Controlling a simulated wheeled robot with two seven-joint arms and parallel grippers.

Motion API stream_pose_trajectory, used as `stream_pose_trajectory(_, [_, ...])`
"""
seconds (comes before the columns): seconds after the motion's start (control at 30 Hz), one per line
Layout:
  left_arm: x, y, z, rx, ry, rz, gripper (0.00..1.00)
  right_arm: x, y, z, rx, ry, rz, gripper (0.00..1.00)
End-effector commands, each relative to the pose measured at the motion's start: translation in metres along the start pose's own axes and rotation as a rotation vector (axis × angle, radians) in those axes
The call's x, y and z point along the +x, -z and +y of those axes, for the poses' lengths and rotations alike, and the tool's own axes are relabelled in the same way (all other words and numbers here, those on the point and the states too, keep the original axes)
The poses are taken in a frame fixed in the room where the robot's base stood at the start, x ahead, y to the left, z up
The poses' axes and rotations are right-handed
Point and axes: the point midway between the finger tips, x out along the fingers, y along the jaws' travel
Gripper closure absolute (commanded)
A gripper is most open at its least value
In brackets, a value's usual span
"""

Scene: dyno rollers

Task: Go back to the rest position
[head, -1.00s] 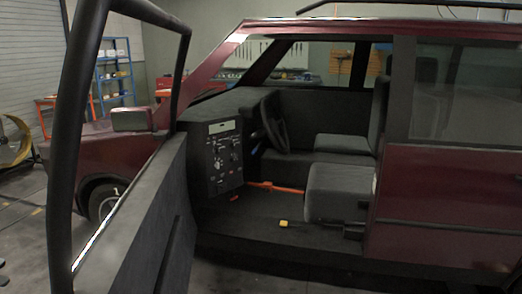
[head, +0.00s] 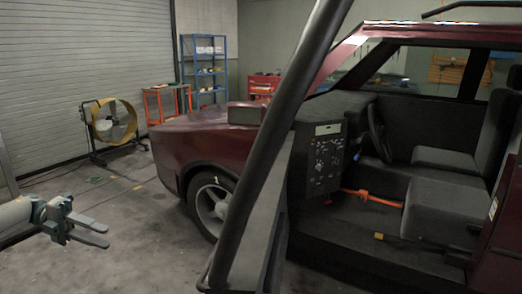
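My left gripper (head: 106,236) is at the lower left of the head view, at the end of a pale arm. Its two grey fingers point to the right with a gap between them, and nothing is held. It is over the open concrete floor, apart from the car. My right gripper is not in view.
A dark red car (head: 205,140) stands on the right, with its open door (head: 262,200) close in front of me. An orange bar (head: 365,196) lies inside. A yellow fan (head: 114,121), a blue shelf (head: 204,68) and a red cabinet (head: 263,84) stand behind. Floor at left is mostly clear.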

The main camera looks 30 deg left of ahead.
Motion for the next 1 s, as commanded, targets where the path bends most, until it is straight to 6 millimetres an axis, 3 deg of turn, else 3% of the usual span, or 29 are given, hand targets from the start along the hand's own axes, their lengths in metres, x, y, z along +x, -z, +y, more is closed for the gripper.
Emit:
stream_pose_trajectory(0.33, [0.029, -0.017, 0.042, -0.059, 0.040, -0.087, 0.67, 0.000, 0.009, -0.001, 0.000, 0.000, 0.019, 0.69])
stream_pose_trajectory(0.57, [0.066, -0.035, 0.094, -0.144, 0.089, -0.202, 0.67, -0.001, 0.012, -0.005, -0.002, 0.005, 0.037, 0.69])
stream_pose_trajectory(0.77, [0.119, -0.050, 0.167, -0.290, 0.151, -0.368, 0.67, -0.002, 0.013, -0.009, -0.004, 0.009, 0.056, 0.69])
stream_pose_trajectory(1.0, [0.203, -0.049, 0.281, -0.577, 0.226, -0.634, 0.67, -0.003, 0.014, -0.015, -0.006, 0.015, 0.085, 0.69])
